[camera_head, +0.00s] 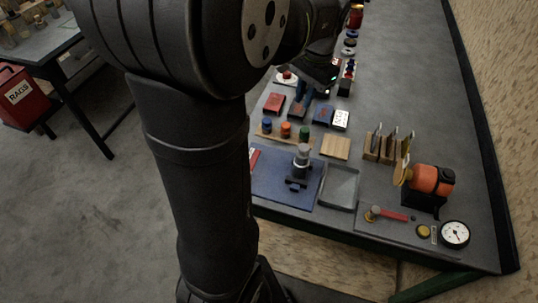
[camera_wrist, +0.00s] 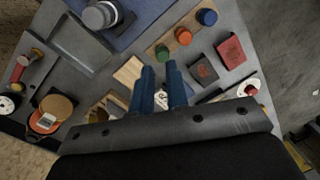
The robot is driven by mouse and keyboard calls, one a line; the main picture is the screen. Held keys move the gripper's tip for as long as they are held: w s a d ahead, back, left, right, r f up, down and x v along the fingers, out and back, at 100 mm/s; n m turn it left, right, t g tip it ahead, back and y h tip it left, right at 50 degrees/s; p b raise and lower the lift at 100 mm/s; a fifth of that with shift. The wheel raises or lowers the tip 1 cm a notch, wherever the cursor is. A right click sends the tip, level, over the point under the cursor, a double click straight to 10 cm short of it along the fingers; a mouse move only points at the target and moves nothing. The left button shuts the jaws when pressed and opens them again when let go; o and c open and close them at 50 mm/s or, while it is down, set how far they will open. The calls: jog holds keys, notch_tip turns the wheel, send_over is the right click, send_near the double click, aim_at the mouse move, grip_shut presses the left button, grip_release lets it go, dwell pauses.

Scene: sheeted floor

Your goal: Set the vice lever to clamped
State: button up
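A red lever (camera_head: 394,215) with a brass-coloured knob at its left end lies on the front right panel of the bench. It looks like the vice lever, but no label shows. It also appears at the far left in the wrist view (camera_wrist: 29,58). Its setting cannot be told. My gripper (camera_head: 304,97) is well away from it, over the back middle of the bench. In the wrist view my gripper (camera_wrist: 160,66) has two blue fingers apart with nothing held between them. Neither finger touches the lever.
A gauge (camera_head: 455,234) and a yellow button (camera_head: 423,231) sit right of the lever. An orange machine (camera_head: 432,180) stands behind it. A grey tray (camera_head: 341,187) and a blue mat (camera_head: 265,178) with an upright metal device (camera_head: 302,160) lie to the left.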

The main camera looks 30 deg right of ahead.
jog(key=s+a+f+m, duration=0.1)
jog(key=a+m, duration=0.1)
jog(key=m, duration=0.1)
jog(key=s+a+f+m+t+y, duration=0.1)
jog(key=s+a+m, duration=0.1)
jog(key=a+m, duration=0.1)
jog(key=s+a+f+m+t, duration=0.1)
jog(key=a+f+m, duration=0.1)
jog(key=m, duration=0.3)
jog(key=shift+s+a+y, duration=0.25)
jog(key=shift+a+y, duration=0.1)
jog(key=shift+y, duration=0.05)
grip_shut()
jog(key=shift+s+a+f+m, duration=0.15)
jog(key=shift+a+m, duration=0.15)
jog(key=shift+m, duration=0.2)
jog(key=shift+s+a+f+m, duration=0.1)
jog(key=shift+a+m, duration=0.2)
jog(key=shift+m, duration=0.2)
jog(key=x, duration=1)
jog(key=shift+w+r, duration=0.1)
